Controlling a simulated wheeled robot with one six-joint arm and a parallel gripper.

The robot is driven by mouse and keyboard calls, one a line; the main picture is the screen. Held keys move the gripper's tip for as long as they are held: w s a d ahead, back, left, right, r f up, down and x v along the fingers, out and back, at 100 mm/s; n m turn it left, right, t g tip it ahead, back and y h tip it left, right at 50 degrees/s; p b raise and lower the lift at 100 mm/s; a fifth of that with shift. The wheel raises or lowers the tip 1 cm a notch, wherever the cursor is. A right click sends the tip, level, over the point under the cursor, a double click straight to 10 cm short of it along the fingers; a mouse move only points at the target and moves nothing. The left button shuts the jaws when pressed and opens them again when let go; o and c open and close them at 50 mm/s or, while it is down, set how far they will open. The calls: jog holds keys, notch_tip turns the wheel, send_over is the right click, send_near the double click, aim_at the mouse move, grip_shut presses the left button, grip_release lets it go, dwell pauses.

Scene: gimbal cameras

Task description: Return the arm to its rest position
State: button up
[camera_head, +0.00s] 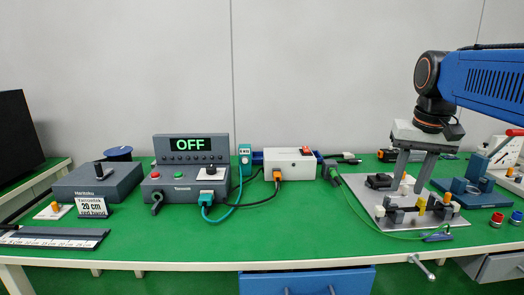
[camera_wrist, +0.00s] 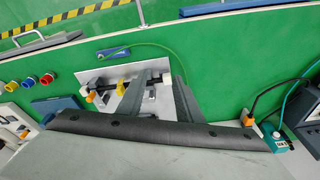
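My arm reaches in from the right in the head view. My gripper (camera_head: 412,190) points down over a metal fixture plate (camera_head: 388,222) at the right of the table. Its two fingers are apart, with a gap between them, and I see nothing held. In the wrist view my gripper (camera_wrist: 164,72) also shows its fingers spread above the plate (camera_wrist: 86,76). The fingertips appear close to the fixture's small black and yellow parts; I cannot tell whether they touch anything.
A green cable (camera_head: 368,215) runs to the plate. A control box reading OFF (camera_head: 190,180) and a white box (camera_head: 290,165) stand left of it. A blue press-like device (camera_head: 475,190) stands to the right. The green table's (camera_head: 260,240) front middle is clear.

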jog(key=s+a+f+n+t, duration=0.1)
jog(key=s+a+f, duration=0.2)
jog(key=s+f, duration=0.5)
jog(key=s+a+f+n+t, duration=0.1)
jog(key=s+a+f+n, duration=0.1)
jog(key=s+f, duration=0.7)
notch_tip(320, 180, down, 3)
jog(key=shift+a+f+t, duration=0.1)
jog(key=shift+a+t, duration=0.2)
jog(key=shift+a, duration=0.2)
jog(key=shift+c, duration=0.4)
